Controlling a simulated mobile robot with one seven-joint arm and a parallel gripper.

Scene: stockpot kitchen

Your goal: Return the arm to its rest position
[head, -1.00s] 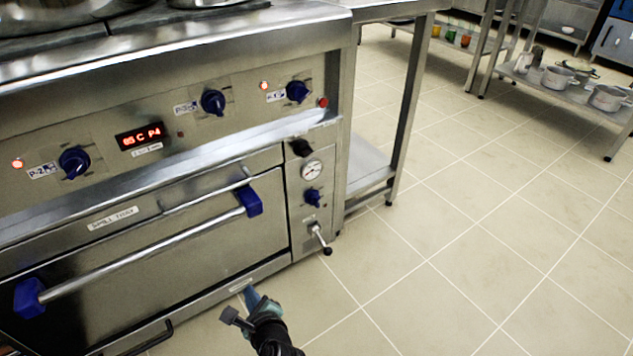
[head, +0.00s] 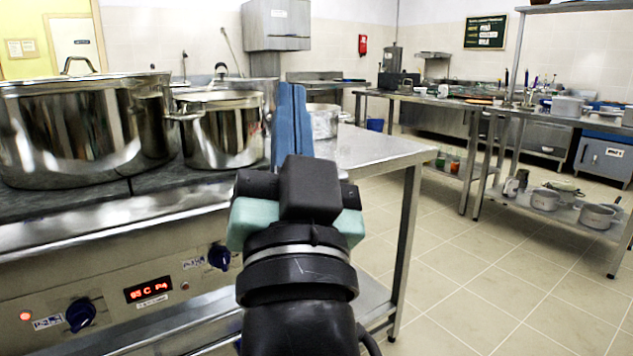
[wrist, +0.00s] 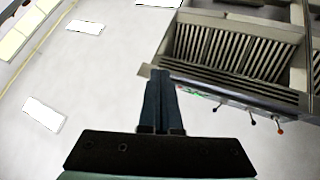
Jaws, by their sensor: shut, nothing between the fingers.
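My gripper (head: 292,90) is raised in front of the head camera, with its blue fingers pointing up. The fingers are together and hold nothing. In the wrist view, the shut fingers (wrist: 161,78) point toward the ceiling (wrist: 95,75) and a slatted metal hood (wrist: 235,50). The gripper and wrist hide part of the stove edge and the table behind them.
A large steel pot (head: 80,125) and a smaller pot (head: 222,130) stand on the stove top, left of the gripper. A steel table (head: 375,150) adjoins the stove. Shelves with pots (head: 545,198) stand at the right. The tiled floor (head: 480,270) is clear.

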